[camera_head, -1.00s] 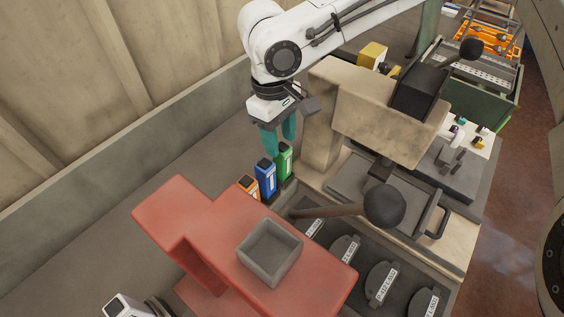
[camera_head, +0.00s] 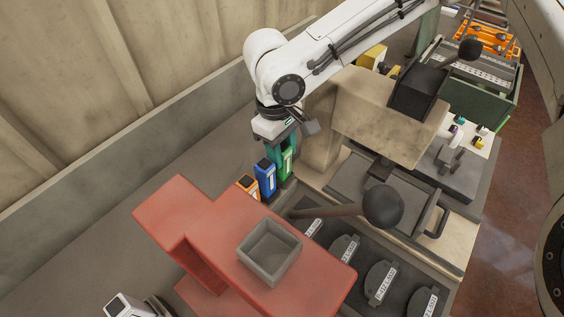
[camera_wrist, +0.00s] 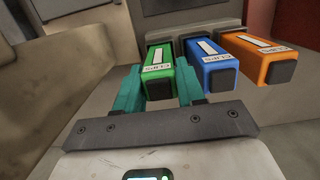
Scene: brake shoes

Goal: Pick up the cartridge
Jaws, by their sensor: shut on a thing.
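Three cartridges stand in a row beside the press in the head view: green (camera_head: 286,163), blue (camera_head: 265,178) and orange (camera_head: 247,187). My gripper (camera_head: 281,154) has come down at the green cartridge, the one nearest the beige press. In the wrist view the teal fingers of my gripper (camera_wrist: 158,88) are on either side of the green cartridge (camera_wrist: 158,72), which has a white label reading CLIPS. The gripper is shut on it. The blue cartridge (camera_wrist: 211,72) is close beside the right finger, and the orange cartridge (camera_wrist: 259,62) is farther right.
The beige press (camera_head: 390,115) stands close to the right of my gripper, with a ball-ended lever (camera_head: 384,206). A red fixture (camera_head: 190,220) with a grey square bin (camera_head: 270,253) is in front. Labelled brake shoes (camera_head: 381,284) lie at lower right.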

